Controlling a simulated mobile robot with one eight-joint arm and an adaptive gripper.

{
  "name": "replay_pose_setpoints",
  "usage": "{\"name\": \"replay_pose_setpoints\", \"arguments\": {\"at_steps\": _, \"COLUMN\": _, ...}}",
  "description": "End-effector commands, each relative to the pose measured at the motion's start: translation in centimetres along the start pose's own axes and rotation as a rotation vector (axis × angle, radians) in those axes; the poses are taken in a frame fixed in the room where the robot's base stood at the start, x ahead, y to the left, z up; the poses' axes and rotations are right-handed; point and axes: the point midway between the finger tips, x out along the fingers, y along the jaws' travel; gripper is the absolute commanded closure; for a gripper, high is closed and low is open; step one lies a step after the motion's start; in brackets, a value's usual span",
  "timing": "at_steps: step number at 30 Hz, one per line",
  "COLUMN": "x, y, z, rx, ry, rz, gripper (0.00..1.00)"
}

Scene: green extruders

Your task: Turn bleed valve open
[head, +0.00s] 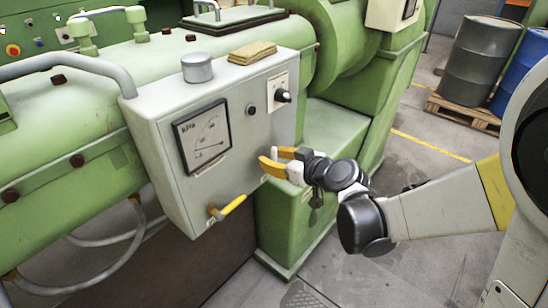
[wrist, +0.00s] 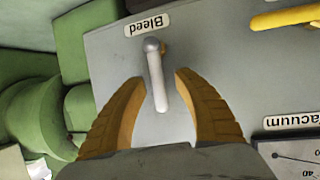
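The bleed valve shows in the wrist view as a pale grey lever (wrist: 156,75) with a round knob-like pivot, below an upside-down "Bleed" label (wrist: 148,25). The lever runs down the picture from the pivot, slightly tilted. My gripper (wrist: 161,77) is open, with its two orange ribbed fingers on either side of the lever and visible gaps on both sides. In the head view my gripper (head: 270,160) is close to the lower right of the grey control box (head: 160,135); it largely hides the bleed valve there.
A yellow lever (head: 228,207) sits on the box's lower edge and also shows in the wrist view (wrist: 285,17). A gauge (head: 203,138) and a black knob (head: 283,96) are on the same face. Green machine housing (head: 335,135) stands right behind my gripper.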

Motion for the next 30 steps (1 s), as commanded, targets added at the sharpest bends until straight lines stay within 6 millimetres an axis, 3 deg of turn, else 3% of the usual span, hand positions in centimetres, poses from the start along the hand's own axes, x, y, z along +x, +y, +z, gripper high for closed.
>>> {"name": "replay_pose_setpoints", "arguments": {"at_steps": 8, "x": -0.7, "y": 0.1, "z": 0.0, "rx": 0.001, "ry": 0.0, "rz": 0.002, "gripper": 0.63}}
{"name": "replay_pose_setpoints", "arguments": {"at_steps": 21, "x": -9.3, "y": 0.1, "z": 0.0, "rx": 0.002, "ry": 0.0, "rz": 0.003, "gripper": 0.63}}
{"name": "replay_pose_setpoints", "arguments": {"at_steps": 30, "x": -11.9, "y": 0.0, "z": 0.0, "rx": 0.001, "ry": 0.001, "rz": 0.001, "gripper": 0.63}}
